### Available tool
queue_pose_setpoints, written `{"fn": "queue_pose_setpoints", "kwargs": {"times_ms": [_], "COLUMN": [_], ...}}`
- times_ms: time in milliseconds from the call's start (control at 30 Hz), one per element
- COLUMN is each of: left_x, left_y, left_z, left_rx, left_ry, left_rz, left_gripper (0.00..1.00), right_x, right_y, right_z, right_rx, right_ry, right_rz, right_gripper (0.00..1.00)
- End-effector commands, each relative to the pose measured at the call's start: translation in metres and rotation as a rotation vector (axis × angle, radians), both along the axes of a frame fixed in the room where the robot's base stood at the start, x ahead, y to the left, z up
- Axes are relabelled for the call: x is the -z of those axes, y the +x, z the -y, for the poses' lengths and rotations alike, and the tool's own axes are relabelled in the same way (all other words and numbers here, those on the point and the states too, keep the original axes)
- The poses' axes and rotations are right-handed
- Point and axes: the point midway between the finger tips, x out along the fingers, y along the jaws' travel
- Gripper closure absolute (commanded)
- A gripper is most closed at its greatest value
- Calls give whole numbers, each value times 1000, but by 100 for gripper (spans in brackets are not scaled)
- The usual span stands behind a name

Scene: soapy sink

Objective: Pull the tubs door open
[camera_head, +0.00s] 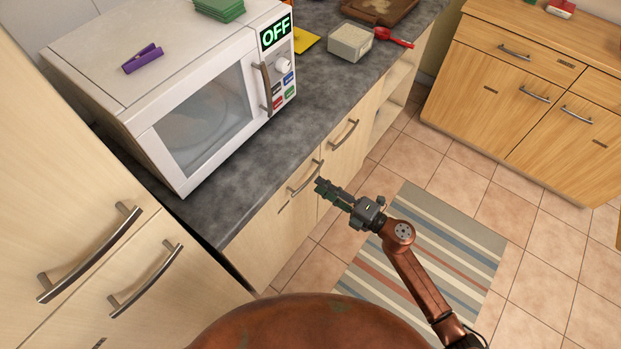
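My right gripper (322,187) points left, with its dark fingertips at or just in front of the right end of a bar handle (303,180) on a light wood door (268,240) under the counter. I cannot tell whether the fingers touch the handle or are parted. That door looks shut. A second under-counter door (345,158) with its own handle (344,135) stands beside it, also shut. Small labels are too tiny to read, so I cannot tell which door is the tubs door. My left gripper is out of view.
A white microwave (150,75) stands on the dark counter (245,190), bearing a purple clip (142,58). A tall cabinet with handles (90,255) stands at left. A wooden cabinet (520,100) stands across the tiled floor. A striped rug (455,245) lies below my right arm.

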Motion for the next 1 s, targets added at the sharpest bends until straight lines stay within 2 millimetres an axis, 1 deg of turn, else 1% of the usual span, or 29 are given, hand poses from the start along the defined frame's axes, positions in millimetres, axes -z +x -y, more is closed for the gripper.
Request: {"fn": "queue_pose_setpoints", "kwargs": {"times_ms": [33,100,300,467,700,1000], "left_x": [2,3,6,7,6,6], "left_y": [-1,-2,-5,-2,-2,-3], "left_z": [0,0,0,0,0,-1], "left_rx": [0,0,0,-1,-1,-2], "left_ry": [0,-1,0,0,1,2], "left_rz": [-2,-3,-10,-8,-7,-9], "left_gripper": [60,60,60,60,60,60], "right_x": [0,1,1,1,1,1], "right_y": [6,13,28,32,32,32], "right_z": [-8,-17,-36,-43,-43,-42], "right_rx": [0,-1,2,2,3,3], "right_ry": [1,1,1,1,1,1], "right_rz": [2,1,-2,-3,-3,-3], "right_gripper": [71,71,71,71,71,92]}}
